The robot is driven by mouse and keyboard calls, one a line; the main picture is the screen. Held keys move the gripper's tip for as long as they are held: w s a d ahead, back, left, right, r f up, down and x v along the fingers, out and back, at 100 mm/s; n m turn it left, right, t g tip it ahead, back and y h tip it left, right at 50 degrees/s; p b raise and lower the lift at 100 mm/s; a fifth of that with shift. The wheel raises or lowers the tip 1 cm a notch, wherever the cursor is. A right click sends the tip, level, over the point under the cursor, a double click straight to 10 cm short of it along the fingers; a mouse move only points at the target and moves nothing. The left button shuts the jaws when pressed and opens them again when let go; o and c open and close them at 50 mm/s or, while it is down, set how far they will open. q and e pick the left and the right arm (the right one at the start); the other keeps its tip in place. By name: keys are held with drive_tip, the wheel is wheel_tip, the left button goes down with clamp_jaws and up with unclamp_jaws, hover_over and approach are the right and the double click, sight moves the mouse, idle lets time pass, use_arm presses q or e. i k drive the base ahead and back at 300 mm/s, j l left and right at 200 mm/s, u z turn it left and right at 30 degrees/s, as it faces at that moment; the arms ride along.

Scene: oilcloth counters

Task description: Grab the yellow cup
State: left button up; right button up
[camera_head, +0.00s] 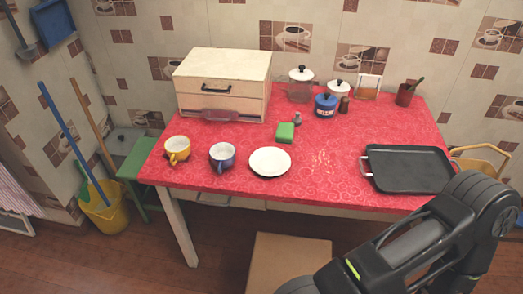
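The yellow cup (178,144) stands upright on the red oilcloth of the table (225,183), near its left end. Its inside is pale and looks empty, and its handle points toward the front. Neither of my grippers shows in the head view. A dark arm of mine crosses the lower right corner, well apart from the cup, and its gripper end is out of view.
A white plate (270,162), green sponge (285,133) and black tray (408,169) lie to the right. A cream bread box (223,85) stands behind the cups. Pots (301,85) stand at the back. A green bench (136,160) and a cardboard box (288,264) are on the floor.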

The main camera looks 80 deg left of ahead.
sight(178, 148)
drive_tip(key=u, duration=3.4)
